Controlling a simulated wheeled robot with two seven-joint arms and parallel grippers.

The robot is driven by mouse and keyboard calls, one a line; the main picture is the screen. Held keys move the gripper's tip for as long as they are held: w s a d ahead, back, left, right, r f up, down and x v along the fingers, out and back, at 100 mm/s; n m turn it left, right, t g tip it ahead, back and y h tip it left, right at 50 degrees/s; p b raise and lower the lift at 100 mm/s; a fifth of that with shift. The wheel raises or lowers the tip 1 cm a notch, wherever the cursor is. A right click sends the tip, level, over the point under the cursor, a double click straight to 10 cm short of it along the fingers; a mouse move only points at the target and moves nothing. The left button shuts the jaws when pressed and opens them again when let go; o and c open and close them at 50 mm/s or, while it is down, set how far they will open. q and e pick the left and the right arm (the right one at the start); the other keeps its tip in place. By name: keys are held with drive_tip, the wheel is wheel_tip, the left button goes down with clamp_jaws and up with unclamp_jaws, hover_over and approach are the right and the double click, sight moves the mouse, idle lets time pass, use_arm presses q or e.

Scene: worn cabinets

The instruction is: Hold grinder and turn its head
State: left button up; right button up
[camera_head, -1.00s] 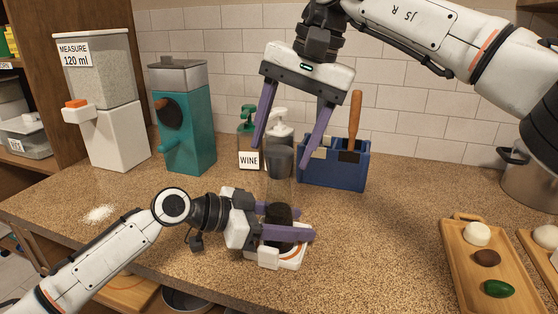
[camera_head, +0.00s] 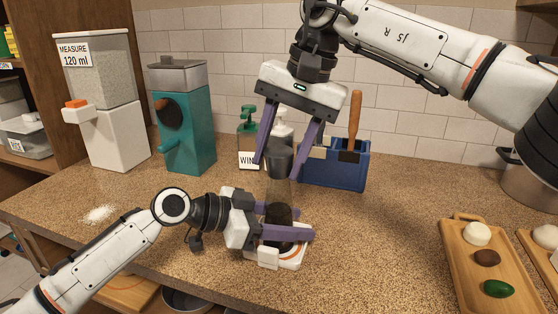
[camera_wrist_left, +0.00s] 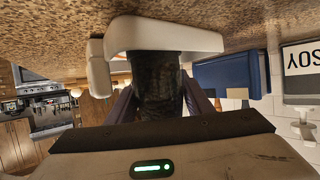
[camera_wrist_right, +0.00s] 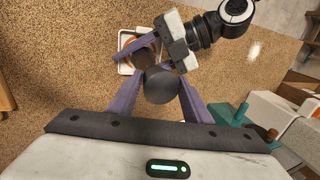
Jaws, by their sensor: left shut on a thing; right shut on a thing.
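The grinder stands upright on the counter, with a dark grey head (camera_head: 280,160), a clear upper body (camera_head: 280,188) and dark contents lower down. My left gripper (camera_head: 288,222) is shut around its lower body from the left. The left wrist view shows the dark body (camera_wrist_left: 157,85) between those fingers. My right gripper (camera_head: 277,166) comes from above, tilted, shut on the grinder head. In the right wrist view the round head (camera_wrist_right: 161,86) sits between the purple fingertips. The fingers partly hide the body.
The grinder is over a white base (camera_head: 290,262) with an orange ring. Behind it are soap bottles (camera_head: 247,145) and a blue caddy (camera_head: 335,172). A teal dispenser (camera_head: 187,120) stands left; a wooden board (camera_head: 462,270) lies right. White powder (camera_head: 99,214) lies front left.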

drive_tip(key=m+t, duration=0.1)
drive_tip(key=m, duration=0.2)
drive_tip(key=shift+s+a+m, duration=0.1)
drive_tip(key=shift+a+m, duration=0.05)
drive_tip(key=shift+m, duration=0.15)
drive_tip(key=m, duration=0.1)
drive_tip(key=m+h, duration=0.1)
drive_tip(key=m, duration=0.1)
drive_tip(key=shift+s+a+m+t, duration=0.1)
drive_tip(key=shift+a+m+t, duration=0.1)
drive_tip(key=shift+m+t, duration=0.15)
drive_tip(key=m+h, duration=0.1)
drive_tip(key=m, duration=0.3)
drive_tip(key=shift+m+t, duration=0.25)
drive_tip(key=shift+m, duration=0.1)
drive_tip(key=shift+a+m+h, duration=0.1)
drive_tip(key=shift+m+h, duration=0.4)
drive_tip(key=shift+m, duration=0.4)
drive_tip(key=o, duration=1.8)
drive_tip(key=shift+d, duration=0.25)
